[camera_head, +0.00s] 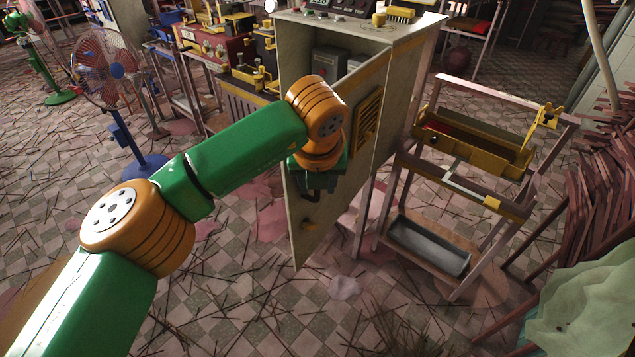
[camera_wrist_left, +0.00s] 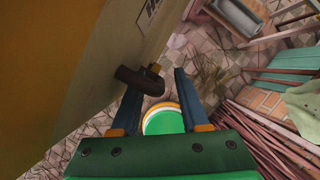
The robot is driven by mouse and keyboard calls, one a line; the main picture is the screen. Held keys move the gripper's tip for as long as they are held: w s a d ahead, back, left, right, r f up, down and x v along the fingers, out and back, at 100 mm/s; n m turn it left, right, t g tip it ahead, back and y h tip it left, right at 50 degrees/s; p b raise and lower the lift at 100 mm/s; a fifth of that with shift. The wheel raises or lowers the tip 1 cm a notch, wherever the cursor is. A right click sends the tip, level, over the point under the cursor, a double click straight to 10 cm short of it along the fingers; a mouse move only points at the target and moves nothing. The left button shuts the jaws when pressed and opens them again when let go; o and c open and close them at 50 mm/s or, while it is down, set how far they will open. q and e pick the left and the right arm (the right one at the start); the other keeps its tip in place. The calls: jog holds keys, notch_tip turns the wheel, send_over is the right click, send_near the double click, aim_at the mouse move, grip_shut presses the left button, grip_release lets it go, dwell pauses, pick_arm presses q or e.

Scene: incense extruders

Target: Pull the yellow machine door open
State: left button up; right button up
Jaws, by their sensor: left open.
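The machine door (camera_head: 301,247) is a tall pale yellowish panel on the machine cabinet (camera_head: 408,62). It stands partly swung out, and grey boxes inside show above its top edge. A small handle (camera_head: 310,224) sits low on its outer face. My left gripper (camera_head: 318,190) is in front of the door, just above the handle, partly hidden by its own wrist. In the left wrist view, the door (camera_wrist_left: 70,60) fills the left side. The dark brown handle (camera_wrist_left: 138,80) is close to the left fingertip. The fingers (camera_wrist_left: 158,92) are apart, with no grip on the handle visible. My right gripper is out of view.
A metal frame rack (camera_head: 460,190) with a yellow tray (camera_head: 475,145) and a grey bin (camera_head: 428,246) stands right of the door. A fan (camera_head: 105,65) stands at left. Reddish sticks (camera_head: 590,210) are piled at right. Tiled floor before the door is mostly free, with scattered thin sticks.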

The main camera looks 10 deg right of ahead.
pick_arm(q)
jog(key=v, duration=0.7)
jog(key=shift+b, duration=0.4)
jog(key=shift+d, duration=0.1)
